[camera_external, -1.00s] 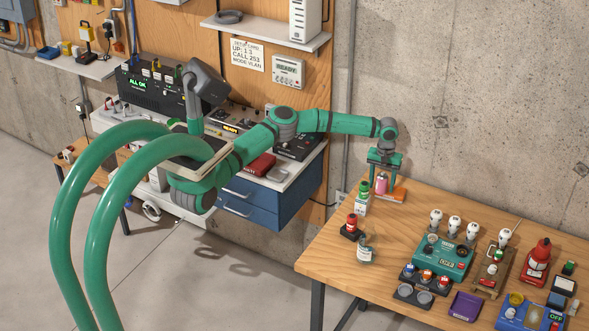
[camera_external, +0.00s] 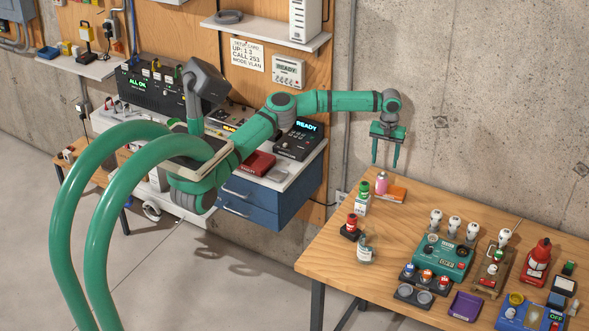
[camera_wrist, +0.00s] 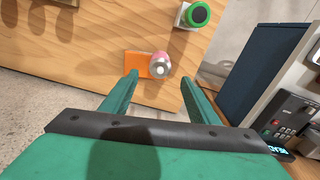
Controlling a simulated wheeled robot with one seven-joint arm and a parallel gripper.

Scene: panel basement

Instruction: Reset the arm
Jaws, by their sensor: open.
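My gripper (camera_external: 387,160) hangs in the air above the back left corner of the wooden table (camera_external: 330,255), fingers pointing down. It is open, with nothing between its fingers. In the wrist view my gripper (camera_wrist: 160,88) shows its two green fingers spread apart. Below it, a pink bottle (camera_external: 381,184) with a pale top stands at an orange block (camera_external: 397,194). In the wrist view the pink bottle (camera_wrist: 160,64) lies below and between the fingertips, beside the orange block (camera_wrist: 137,65).
A green-capped item (camera_external: 363,195), a red-topped item (camera_external: 352,226) and a clear jar (camera_external: 365,250) stand on the table's left. A blue drawer cabinet (camera_external: 260,205) stands left.

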